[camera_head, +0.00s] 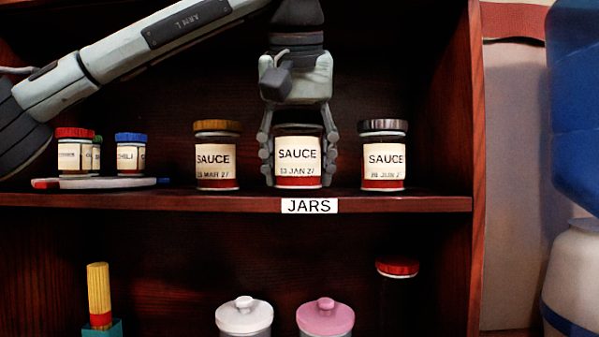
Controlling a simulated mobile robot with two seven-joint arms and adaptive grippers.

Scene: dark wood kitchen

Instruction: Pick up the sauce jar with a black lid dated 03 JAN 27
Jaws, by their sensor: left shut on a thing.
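The middle sauce jar (298,156) stands upright at the JARS label, with a cream label reading SAUCE and a date that looks like 03 or 13 JAN 27; the first digit is unclear. Its lid looks dark but is mostly hidden by my gripper. My left gripper (298,172) reaches down from above and is shut on this jar, one finger on each side. The jar's base is at about shelf level; I cannot tell if it touches. My right gripper is not in view.
A brown-lidded sauce jar (217,157) stands left and a dark grey-lidded one (383,157) right, both close by. Small spice jars (130,155) stand on a round tray (103,183) at far left. The shelf wall (474,120) bounds the right. Lidded canisters (244,316) stand below.

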